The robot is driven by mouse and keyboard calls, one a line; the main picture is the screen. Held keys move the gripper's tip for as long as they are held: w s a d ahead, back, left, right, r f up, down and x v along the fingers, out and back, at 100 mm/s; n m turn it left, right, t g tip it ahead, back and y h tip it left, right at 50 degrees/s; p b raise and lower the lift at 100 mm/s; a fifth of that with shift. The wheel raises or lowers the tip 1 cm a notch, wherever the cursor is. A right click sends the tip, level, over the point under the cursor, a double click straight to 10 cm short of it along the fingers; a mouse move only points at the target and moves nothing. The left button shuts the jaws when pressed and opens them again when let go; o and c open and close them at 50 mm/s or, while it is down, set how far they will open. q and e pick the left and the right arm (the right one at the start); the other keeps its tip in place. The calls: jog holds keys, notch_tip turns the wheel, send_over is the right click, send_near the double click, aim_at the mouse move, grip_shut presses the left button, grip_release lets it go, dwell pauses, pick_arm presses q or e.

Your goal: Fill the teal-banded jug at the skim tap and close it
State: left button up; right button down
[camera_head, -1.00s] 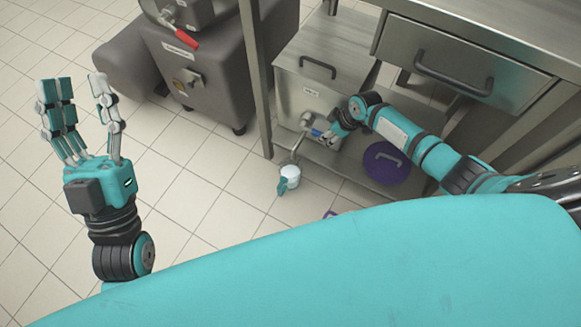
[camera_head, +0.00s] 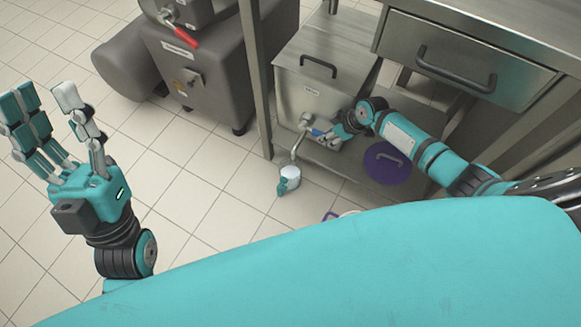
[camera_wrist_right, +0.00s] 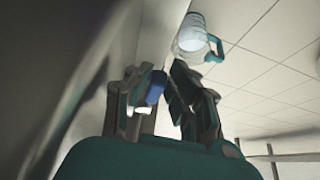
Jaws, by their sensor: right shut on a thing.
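The jug (camera_head: 290,173), whitish with a teal handle, stands on the floor under the skim tap (camera_head: 300,140), whose pipe runs down from the steel tank. The jug also shows in the right wrist view (camera_wrist_right: 192,36). I cannot make out how full it is. My right gripper (camera_head: 335,136) is at the tap, shut on its blue lever (camera_head: 317,132). The lever shows between the fingers in the right wrist view (camera_wrist_right: 156,87). My left gripper (camera_head: 45,98) is open and empty, raised at the left, well away from the jug.
The steel tank (camera_head: 305,97) stands under a steel table with a drawer (camera_head: 465,60). A purple lid (camera_head: 386,165) lies right of the tap, below my right arm. A grey machine with a red lever (camera_head: 187,38) stands at the back left. The tiled floor left of the jug is clear.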

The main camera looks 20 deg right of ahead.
jog(key=c, duration=1.6)
grip_release()
jog(key=shift+s+d+f, duration=0.1)
jog(key=shift+s+f, duration=0.05)
jog(key=shift+f, duration=0.05)
jog(key=o, duration=0.4)
jog(key=shift+f, duration=0.1)
jog(key=shift+o, duration=0.3)
